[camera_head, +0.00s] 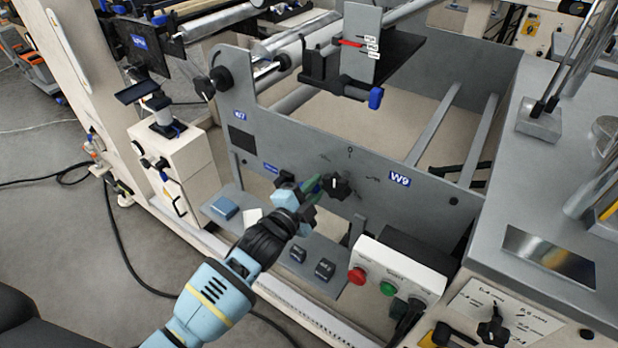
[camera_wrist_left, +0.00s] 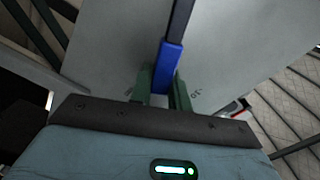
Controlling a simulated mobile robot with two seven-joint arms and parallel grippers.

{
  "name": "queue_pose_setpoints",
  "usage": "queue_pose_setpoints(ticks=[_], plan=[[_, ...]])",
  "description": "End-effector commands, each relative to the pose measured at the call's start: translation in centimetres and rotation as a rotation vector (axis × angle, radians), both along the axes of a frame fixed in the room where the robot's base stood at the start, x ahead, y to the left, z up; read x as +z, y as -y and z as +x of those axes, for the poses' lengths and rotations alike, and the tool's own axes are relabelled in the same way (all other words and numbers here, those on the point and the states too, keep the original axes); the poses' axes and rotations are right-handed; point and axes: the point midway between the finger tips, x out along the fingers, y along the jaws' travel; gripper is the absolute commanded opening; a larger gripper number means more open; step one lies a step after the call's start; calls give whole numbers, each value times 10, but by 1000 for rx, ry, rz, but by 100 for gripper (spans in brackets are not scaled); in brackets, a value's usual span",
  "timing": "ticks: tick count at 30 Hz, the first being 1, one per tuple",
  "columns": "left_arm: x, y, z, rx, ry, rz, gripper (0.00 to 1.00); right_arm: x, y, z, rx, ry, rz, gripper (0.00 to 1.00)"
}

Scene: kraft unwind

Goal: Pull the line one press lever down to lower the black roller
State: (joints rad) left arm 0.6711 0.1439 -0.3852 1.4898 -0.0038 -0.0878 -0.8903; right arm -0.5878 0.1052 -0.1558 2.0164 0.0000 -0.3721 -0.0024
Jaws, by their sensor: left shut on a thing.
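The press lever shows in the left wrist view as a dark shaft with a blue grip (camera_wrist_left: 170,62). My left gripper (camera_wrist_left: 164,90) has its two green fingers on either side of the lower end of the blue grip and is shut on it. In the head view my left gripper (camera_head: 314,189) is at the grey side plate, beside a black knob (camera_head: 340,187). The lever is mostly hidden there behind the fingers. I cannot clearly pick out the black roller. My right gripper is not in view.
The grey side plate (camera_head: 290,145) carries a W9 label. Below it are a shelf with several small blocks and a white button box (camera_head: 392,268) with red and green buttons. A blue-tipped handle (camera_head: 376,98) hangs above. A grey cabinet stands at right.

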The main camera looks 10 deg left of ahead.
Motion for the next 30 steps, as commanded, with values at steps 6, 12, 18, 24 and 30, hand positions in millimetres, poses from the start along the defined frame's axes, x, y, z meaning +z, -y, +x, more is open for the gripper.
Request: queue_pose_setpoints(ticks=[6, 12, 18, 24, 30], plan=[[-24, 8, -3, -1, 65, 179, 0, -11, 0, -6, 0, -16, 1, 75], [-40, 11, -4, -2, 112, 308, 0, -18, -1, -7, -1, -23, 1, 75], [-49, 12, -4, 0, 143, 394, 0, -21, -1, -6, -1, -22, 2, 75], [-53, 11, -4, 0, 160, 436, 0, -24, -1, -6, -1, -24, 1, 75], [-54, 11, -4, 0, 164, 449, 0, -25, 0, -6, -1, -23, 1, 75]])
